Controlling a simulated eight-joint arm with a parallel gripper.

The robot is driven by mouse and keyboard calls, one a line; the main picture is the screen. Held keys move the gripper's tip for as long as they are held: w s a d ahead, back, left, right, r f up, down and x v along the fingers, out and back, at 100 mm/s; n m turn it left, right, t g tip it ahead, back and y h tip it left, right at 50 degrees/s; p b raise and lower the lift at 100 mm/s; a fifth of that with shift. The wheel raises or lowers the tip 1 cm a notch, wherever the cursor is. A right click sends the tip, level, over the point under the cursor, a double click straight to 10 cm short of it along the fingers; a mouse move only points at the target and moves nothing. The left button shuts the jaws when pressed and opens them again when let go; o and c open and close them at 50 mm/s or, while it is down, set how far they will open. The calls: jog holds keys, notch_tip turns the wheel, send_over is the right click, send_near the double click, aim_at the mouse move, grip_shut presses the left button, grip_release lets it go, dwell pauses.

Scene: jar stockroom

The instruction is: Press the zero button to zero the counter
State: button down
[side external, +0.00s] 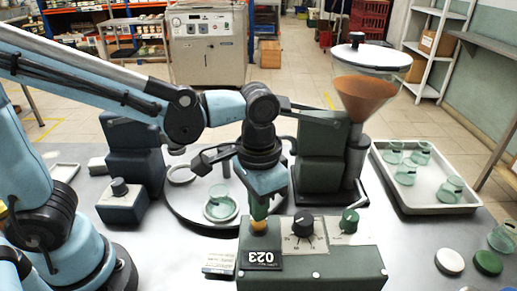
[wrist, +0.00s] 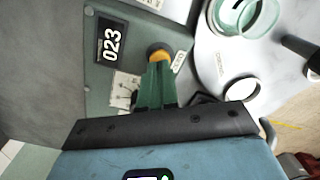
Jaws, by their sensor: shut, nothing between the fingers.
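The grey-green control box (side external: 345,262) stands at the table's front. Its black counter (side external: 261,257) reads 023, upside down in the side view; the counter also shows in the wrist view (wrist: 111,42). A yellow-orange button (side external: 259,227) in a dark collar sits just behind the counter; it also shows in the wrist view (wrist: 159,55). My gripper (side external: 259,212) points down with its green fingers shut and empty, the tips right over the button. In the wrist view the fingertips (wrist: 159,68) overlap the button's edge. I cannot tell whether they touch it.
A black knob (side external: 303,224) and a green knob (side external: 349,220) are on the box, right of the button. Behind it is a round turntable (side external: 180,205) with a glass jar (side external: 220,204). A hopper (side external: 365,95) and a jar tray (side external: 440,197) stand right.

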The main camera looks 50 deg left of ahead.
jog(key=shift+f, duration=0.9)
dwell(0.4)
jog(key=shift+r, duration=3.5)
jog(key=s+a+r, duration=0.2)
jog(key=s+r, duration=0.2)
jog(key=r, duration=0.3)
jog(key=shift+s+a, duration=0.15)
jog(key=shift+s, duration=0.05)
